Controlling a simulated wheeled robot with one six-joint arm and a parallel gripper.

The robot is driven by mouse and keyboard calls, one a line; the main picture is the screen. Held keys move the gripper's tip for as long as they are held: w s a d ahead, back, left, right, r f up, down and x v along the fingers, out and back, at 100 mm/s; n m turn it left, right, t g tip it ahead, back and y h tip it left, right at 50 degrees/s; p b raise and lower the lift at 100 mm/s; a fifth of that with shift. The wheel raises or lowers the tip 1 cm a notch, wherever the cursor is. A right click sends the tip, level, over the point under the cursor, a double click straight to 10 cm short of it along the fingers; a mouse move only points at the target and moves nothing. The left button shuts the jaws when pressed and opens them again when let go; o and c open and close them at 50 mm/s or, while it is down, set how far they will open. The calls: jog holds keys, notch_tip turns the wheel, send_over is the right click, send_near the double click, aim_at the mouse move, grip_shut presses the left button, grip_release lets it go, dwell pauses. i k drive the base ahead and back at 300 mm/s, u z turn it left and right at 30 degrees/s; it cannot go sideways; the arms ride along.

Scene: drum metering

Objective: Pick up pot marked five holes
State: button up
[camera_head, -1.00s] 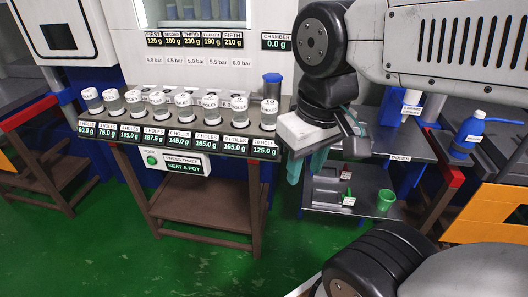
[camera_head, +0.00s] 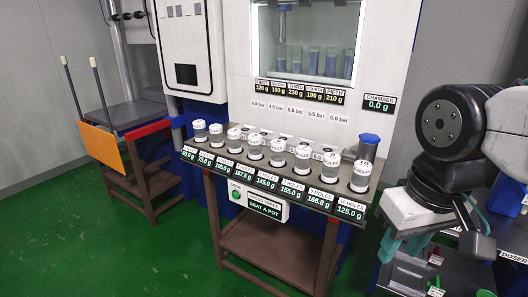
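A row of several white-capped pots stands on the rack shelf (camera_head: 285,178). Each has a weight display in front of it. The fourth pot from the left (camera_head: 255,148) stands behind the 187.5 g display. By its place in the row it seems to be the five-holes pot, but its mark is too small to read surely. My gripper (camera_head: 402,246) is at the right, apart from the row and beyond its right end. Its teal fingers point down, look spread apart, and hold nothing that I can see.
The pots stand close together. A glass-fronted chamber (camera_head: 305,45) is above the rack. A green cup (camera_head: 485,293) shows at the lower right. The green floor (camera_head: 150,240) at the left is clear.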

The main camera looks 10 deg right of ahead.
aim_at(254, 140)
jog(key=u, duration=1.95)
jog(key=i, duration=3.05)
jog(key=z, duration=4.5)
jog(key=i, duration=0.4)
jog(key=u, duration=0.05)
